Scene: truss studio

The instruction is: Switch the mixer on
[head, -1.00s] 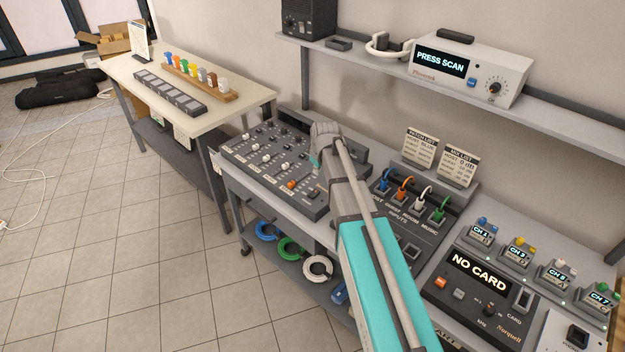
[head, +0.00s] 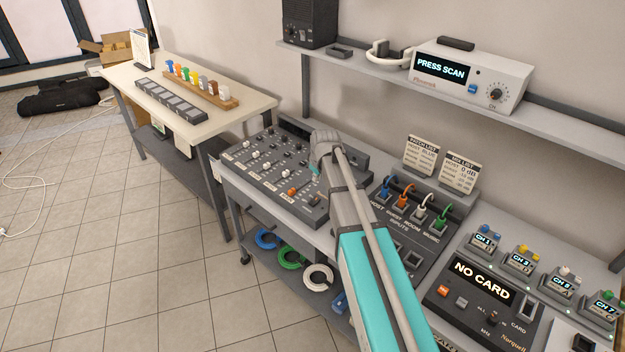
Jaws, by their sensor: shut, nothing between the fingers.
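The mixer (head: 262,178) is a dark grey sloped console on the bench, left of the patch panel. It has rows of white and grey fader caps, small knobs and one orange cap (head: 293,192) near its front right. A dark strip at its back left edge shows no lit text. My gripper (head: 315,168) is over the right half of the mixer, small and seen from behind along my arm. It is shut and empty. My wrist and arm hide part of the mixer's right side and back. I cannot tell whether the fingers touch it.
Right of my arm is an input panel (head: 412,252) with coloured plugs, then a "NO CARD" unit (head: 480,282) and channel packs. A shelf (head: 560,122) above holds a "PRESS SCAN" receiver (head: 490,85). Coloured cable coils (head: 290,257) lie below.

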